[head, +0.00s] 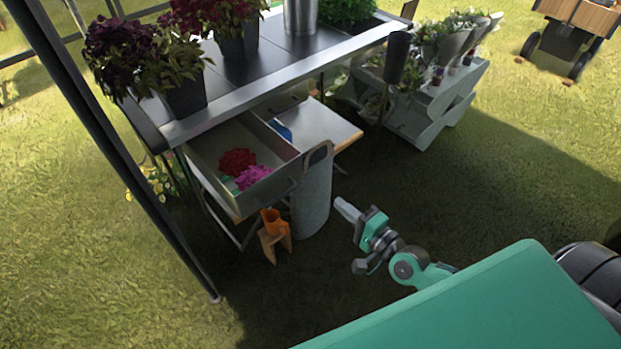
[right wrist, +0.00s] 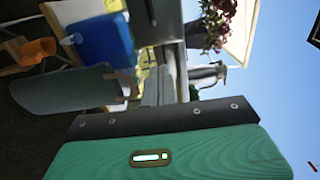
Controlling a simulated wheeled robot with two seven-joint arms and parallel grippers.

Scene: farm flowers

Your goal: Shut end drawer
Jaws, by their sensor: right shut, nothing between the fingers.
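The end drawer (head: 268,194) of the long metal table stands pulled out at the table's near left end in the head view. Red flowers (head: 237,161) and magenta flowers (head: 252,177) lie inside it. My right gripper (head: 347,209) is shut and empty, to the right of the drawer and apart from it, beyond the tall grey container. In the right wrist view the picture is turned sideways, and the drawer cannot be made out clearly. My left gripper is not in view.
A tall grey container (head: 312,194) with a handle stands beside the drawer's right front corner. An orange object (head: 273,235) stands below the drawer. A blue item (right wrist: 103,46) shows in the right wrist view. Potted plants (head: 187,98) stand on the table. Grass at front left is clear.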

